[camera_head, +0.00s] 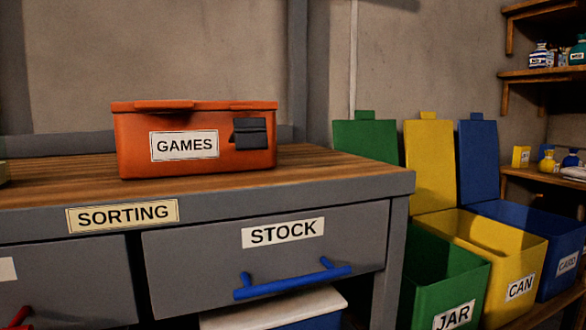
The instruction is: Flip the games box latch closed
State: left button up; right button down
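The orange games box (136,157) sits on the wooden top of the sorting bench, with a white "GAMES" label on its front. Its lid (215,105) looks down on the box. The dark latch (250,134) is on the right part of the box's front. Its flap seems to stick out a little from the front, but I cannot tell its exact position. Neither of my grippers is in view.
The sorting bench (370,177) has clear top to the right and in front of the box. The stock drawer (190,260) below has a blue handle (292,280). Green (440,275), yellow (500,245) and blue (562,236) bins with raised lids stand at right, near wall shelves.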

aim_at(248, 133)
jog(key=k, duration=0.4)
jog(key=u, duration=0.7)
